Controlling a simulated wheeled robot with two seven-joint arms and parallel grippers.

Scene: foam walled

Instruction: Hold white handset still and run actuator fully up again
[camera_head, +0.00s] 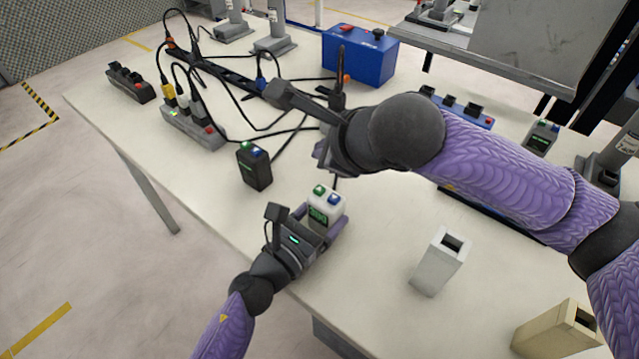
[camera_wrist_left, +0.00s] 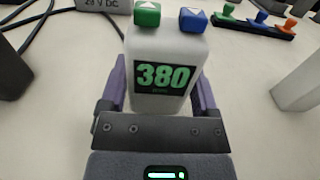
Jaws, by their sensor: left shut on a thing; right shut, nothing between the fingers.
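The white handset (camera_head: 321,212) stands upright near the table's front edge, with a green up button (camera_wrist_left: 147,14) and a blue down button (camera_wrist_left: 193,19) on top. Its display (camera_wrist_left: 163,77) reads 380 in the left wrist view. My left gripper (camera_head: 328,222) is shut around the handset's sides. My right gripper (camera_head: 323,160) is shut and empty, above and behind the handset in the head view, apart from its buttons; its fingertips are partly hidden by the hand. Grey actuator-like columns (camera_head: 275,38) stand at the back; which one belongs to this handset I cannot tell.
A black handset (camera_head: 254,166) stands left of the white one. Power strips (camera_head: 193,127) and cables lie behind it. A blue box (camera_head: 358,55) is at the back. A white holder (camera_head: 438,262) and a beige holder (camera_head: 558,334) stand at right. The table's front-left area is clear.

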